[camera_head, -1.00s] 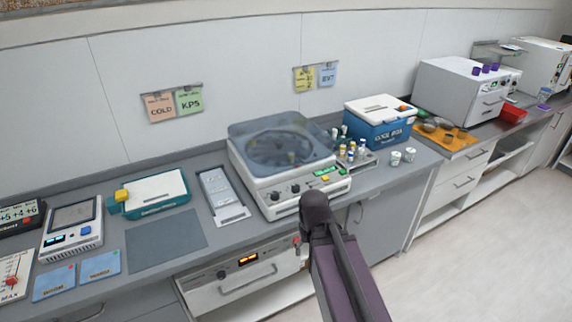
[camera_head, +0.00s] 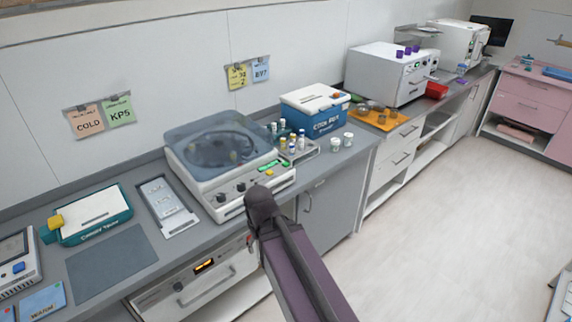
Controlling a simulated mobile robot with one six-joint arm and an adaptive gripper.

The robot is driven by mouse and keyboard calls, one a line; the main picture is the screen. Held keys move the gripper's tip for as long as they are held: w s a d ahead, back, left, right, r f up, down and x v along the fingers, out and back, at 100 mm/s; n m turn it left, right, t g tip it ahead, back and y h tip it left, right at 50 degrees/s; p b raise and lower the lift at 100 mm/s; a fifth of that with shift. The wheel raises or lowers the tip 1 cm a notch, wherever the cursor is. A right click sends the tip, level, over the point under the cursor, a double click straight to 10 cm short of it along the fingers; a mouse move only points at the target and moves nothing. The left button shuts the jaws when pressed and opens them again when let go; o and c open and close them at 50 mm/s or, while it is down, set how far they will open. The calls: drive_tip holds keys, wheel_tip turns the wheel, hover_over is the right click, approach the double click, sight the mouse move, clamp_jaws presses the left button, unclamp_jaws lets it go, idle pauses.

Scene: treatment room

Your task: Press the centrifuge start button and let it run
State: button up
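The centrifuge (camera_head: 208,181) stands on the grey counter, left of the middle of the head view. Its tinted see-through lid (camera_head: 216,138) is down over a round rotor. The sloped front panel has dark knobs, a lit green display (camera_head: 269,166), a small yellow button (camera_head: 267,172) and a green button (camera_head: 286,164). Labels are too small to read. My purple arm rises from the bottom edge, and its dark rounded joint shows just in front of the panel's right part. I cannot make out my gripper's fingers, and no contact with a button is visible.
Vials in a rack (camera_head: 303,150) and a blue cool box (camera_head: 317,115) stand right of the centrifuge. A grey tray (camera_head: 165,206) and a teal-edged box (camera_head: 90,215) lie left. An oven-like unit (camera_head: 195,283) sits below the counter. The floor (camera_head: 440,220) at right is open.

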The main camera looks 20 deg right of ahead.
clamp_jaws()
idle(1.3)
